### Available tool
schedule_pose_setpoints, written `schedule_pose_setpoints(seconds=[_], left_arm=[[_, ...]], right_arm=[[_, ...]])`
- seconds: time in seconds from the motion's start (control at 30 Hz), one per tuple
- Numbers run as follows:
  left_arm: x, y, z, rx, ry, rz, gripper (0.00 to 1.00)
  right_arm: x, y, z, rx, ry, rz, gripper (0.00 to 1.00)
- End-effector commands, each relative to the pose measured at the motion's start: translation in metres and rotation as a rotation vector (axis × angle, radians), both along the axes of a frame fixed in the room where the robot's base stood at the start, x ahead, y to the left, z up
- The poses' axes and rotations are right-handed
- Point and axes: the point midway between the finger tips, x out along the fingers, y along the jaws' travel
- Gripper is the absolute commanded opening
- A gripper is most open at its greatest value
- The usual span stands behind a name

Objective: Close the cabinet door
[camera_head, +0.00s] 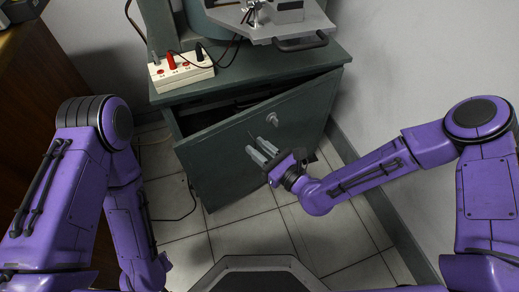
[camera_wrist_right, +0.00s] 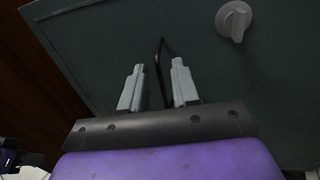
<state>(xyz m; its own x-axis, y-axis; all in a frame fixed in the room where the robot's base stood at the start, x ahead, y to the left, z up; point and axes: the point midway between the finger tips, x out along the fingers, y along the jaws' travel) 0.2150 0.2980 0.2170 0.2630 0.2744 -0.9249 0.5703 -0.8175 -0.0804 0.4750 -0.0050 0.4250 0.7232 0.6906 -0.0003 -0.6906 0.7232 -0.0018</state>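The green-grey cabinet (camera_head: 245,72) stands ahead of me in the head view. Its door (camera_head: 225,150) is ajar: the left edge stands out toward me, with a dark gap above and behind it, and the right edge stays near the cabinet. A grey knob (camera_head: 272,119) sits on the door's face and also shows in the right wrist view (camera_wrist_right: 234,20). My right gripper (camera_head: 257,151) is in front of the door face, below the knob. Its two fingers are apart with no object gripped (camera_wrist_right: 158,80); I cannot tell whether they touch the door.
A white socket box (camera_head: 180,72) with red and black plugs and wires rests on the cabinet top, beside a grey metal apparatus (camera_head: 285,22). A brown wooden cabinet (camera_head: 35,90) stands at left and a pale wall (camera_head: 420,70) at right. The tiled floor (camera_head: 250,235) is mostly clear; a dark cable lies at left.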

Motion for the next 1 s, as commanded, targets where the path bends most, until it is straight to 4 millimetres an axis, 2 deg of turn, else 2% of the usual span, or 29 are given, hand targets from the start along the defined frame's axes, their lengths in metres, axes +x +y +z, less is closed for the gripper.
schedule_pose_setpoints(seconds=[0.1,0.17,0.2,1.0], left_arm=[[0.0,0.0,0.0003,0.0,0.0,0.0,0.0],[0.0,0.0,0.0003,0.0,0.0,0.0,0.0],[0.0,0.0,0.0002,0.0,0.0,0.0,0.0],[0.0001,0.0001,0.0,0.0,0.0,0.0,0.0]], right_arm=[[-0.0001,-0.0001,0.0003,0.0,0.0,0.0,0.3],[-0.0003,-0.0001,0.0002,-0.001,-0.001,0.0,0.14],[-0.0003,-0.0001,0.0002,-0.001,-0.001,0.0,0.01],[-0.0006,-0.0003,-0.0002,-0.001,-0.001,0.001,0.0]])
